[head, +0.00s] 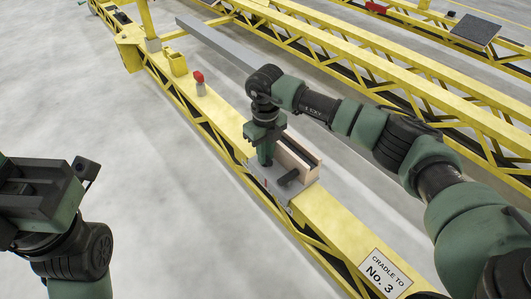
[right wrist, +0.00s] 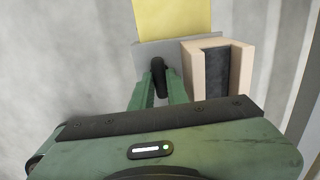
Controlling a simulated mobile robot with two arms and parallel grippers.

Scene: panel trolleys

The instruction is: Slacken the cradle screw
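The cradle (head: 297,160) is a pale wooden channel with a dark lining on a grey plate (head: 262,179), set on a yellow trolley beam. It also shows in the right wrist view (right wrist: 239,70). The cradle screw's black handle (head: 289,178) sticks out beside the channel. My right gripper (head: 266,160) points down at the plate. In the right wrist view its green fingers (right wrist: 160,92) stand close on both sides of the black handle (right wrist: 158,68) and appear shut on it. My left gripper (head: 40,190) is at the left edge, away from the trolley; its fingertips are not clear.
A red-topped knob (head: 198,78) stands farther along the yellow beam (head: 232,115). A long grey bar (head: 215,42) lies behind my right wrist. A "CRADLE TO No. 3" label (head: 382,275) is at the near end. Other yellow trolleys stand behind; the left floor is clear.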

